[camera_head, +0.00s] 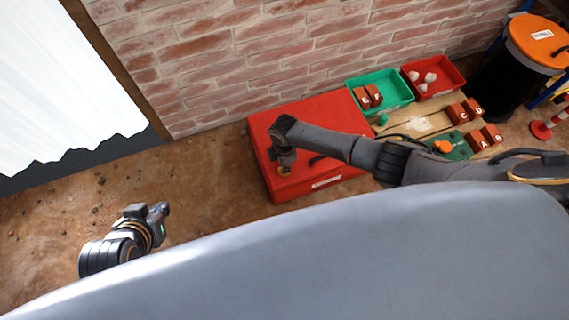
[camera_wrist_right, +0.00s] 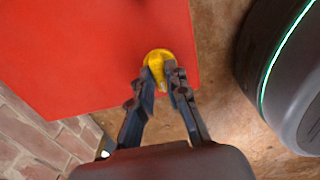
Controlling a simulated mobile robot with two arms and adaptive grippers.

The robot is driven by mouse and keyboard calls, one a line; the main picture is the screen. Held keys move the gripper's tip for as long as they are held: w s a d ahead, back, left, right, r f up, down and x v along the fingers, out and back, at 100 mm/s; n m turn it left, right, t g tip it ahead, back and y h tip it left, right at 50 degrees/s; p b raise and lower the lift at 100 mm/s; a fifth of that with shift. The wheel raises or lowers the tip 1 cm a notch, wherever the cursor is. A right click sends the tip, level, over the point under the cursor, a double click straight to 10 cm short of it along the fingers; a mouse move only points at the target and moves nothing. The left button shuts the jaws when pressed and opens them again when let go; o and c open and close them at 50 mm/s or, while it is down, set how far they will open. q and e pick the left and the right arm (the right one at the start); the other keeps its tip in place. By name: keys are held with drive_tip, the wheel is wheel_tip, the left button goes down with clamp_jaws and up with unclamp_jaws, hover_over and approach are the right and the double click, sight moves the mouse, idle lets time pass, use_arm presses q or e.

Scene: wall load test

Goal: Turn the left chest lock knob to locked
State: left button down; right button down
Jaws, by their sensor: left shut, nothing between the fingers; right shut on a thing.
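The red chest (camera_head: 262,126) stands on the floor against the brick wall, with its lid down; its red face also fills much of the right wrist view (camera_wrist_right: 75,55). A yellow knob (camera_wrist_right: 157,57) sits near the chest's edge. My right gripper (camera_wrist_right: 163,82) is shut on the knob, one finger on each side; in the head view the right gripper (camera_head: 285,168) points down at the chest's front left corner and partly hides the knob. The knob's lock marking cannot be made out. My left gripper (camera_head: 162,210) is shut and empty, above the bare floor left of the chest.
A green bin (camera_head: 401,92) and a red bin (camera_head: 452,76) stand right of the chest, near several lettered red blocks (camera_head: 457,113). A black barrel with an orange lid (camera_head: 540,42) stands at far right. Bare floor (camera_head: 60,215) lies to the left. My right arm crosses the chest.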

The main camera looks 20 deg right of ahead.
drive_tip(key=c, duration=1.3)
unclamp_jaws()
wheel_tip(320, 180, up, 12)
